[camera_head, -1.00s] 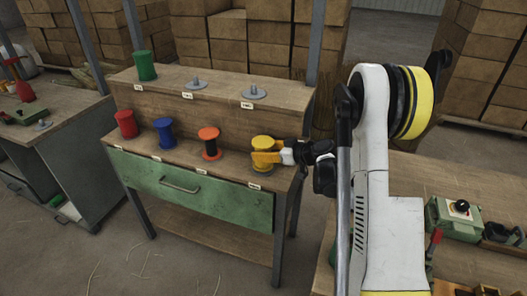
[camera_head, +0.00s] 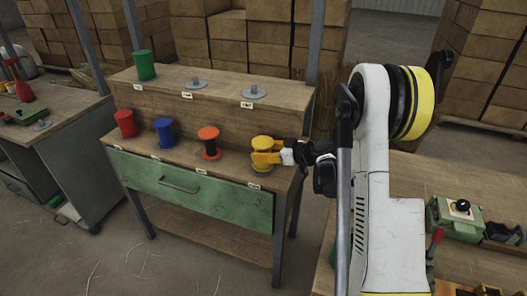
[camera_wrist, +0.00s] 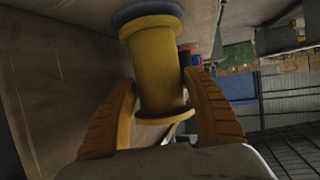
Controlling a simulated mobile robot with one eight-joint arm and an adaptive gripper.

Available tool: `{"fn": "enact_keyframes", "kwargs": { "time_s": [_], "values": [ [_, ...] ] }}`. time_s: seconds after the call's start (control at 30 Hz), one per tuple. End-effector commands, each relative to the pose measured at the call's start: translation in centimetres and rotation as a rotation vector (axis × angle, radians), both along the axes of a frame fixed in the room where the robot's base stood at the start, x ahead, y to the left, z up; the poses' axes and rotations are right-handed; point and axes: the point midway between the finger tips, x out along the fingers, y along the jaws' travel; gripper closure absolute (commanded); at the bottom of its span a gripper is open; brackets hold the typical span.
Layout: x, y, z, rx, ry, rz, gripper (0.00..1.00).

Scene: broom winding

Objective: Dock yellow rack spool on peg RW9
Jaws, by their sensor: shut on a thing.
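The yellow spool (camera_head: 262,143) stands upright at the right end of the rack's lower shelf. My gripper (camera_head: 262,159) reaches it from the right, with its orange fingers shut around the spool. In the wrist view the spool (camera_wrist: 157,62) lies between both fingers (camera_wrist: 162,82). A grey-blue round base (camera_wrist: 147,12) shows at its far flange, with no clear gap visible. Whether a peg runs inside the spool is hidden. The labels on the rack are too small to read surely.
Red (camera_head: 126,124), blue (camera_head: 163,131) and orange-black (camera_head: 209,143) spools stand left on the same shelf. A green spool (camera_head: 145,66) stands on the upper shelf, beside two empty pegs (camera_head: 195,83), (camera_head: 254,92). A rack post (camera_head: 317,45) rises behind my gripper.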

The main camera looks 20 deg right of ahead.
Motion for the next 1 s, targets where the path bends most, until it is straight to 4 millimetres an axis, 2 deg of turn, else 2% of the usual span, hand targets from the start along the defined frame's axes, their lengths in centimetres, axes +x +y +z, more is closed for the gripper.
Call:
{"fn": "enact_keyframes", "kwargs": {
  "time_s": [0.43,0.47,0.5,0.8,1.0],
  "values": [
    [0.0,0.0,-1.0,0.0,0.0,0.0,0.72],
    [0.0,0.0,-1.0,0.0,0.0,0.0,0.36],
    [0.0,0.0,-0.9,0.0,0.0,0.0,0.3],
    [-0.1,0.0,-0.9,0.0,0.0,0.0,0.3],
    [-1.2,-0.7,-0.3,-0.001,0.0,-0.002,0.3]
  ]
}}
